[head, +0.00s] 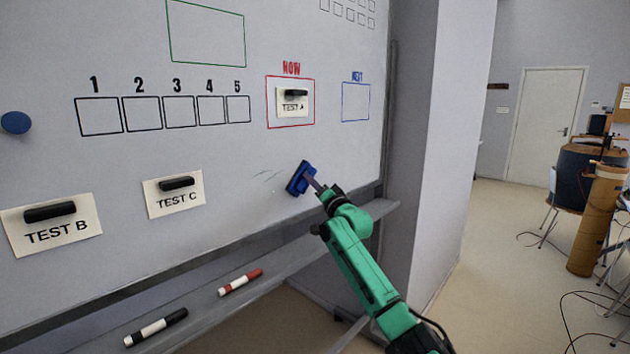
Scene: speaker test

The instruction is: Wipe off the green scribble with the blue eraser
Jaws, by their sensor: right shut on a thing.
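My right gripper (314,184) is shut on the blue eraser (299,178), which it holds tilted at the whiteboard (230,210), low on the right part. I cannot tell for sure whether the eraser's face touches the board. Just left of the eraser are a few faint, thin marks (266,177). They look greyish, and I cannot make out a clear green in them. Any part of the scribble behind the eraser is hidden. My left gripper is not in view.
Magnet-held cards TEST B (75,236), TEST C (175,200) and TEST A (293,107) hang on the board. A black marker (156,327) and a red marker (240,281) lie on the ledge below. A blue round magnet (15,122) sits at the far left.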

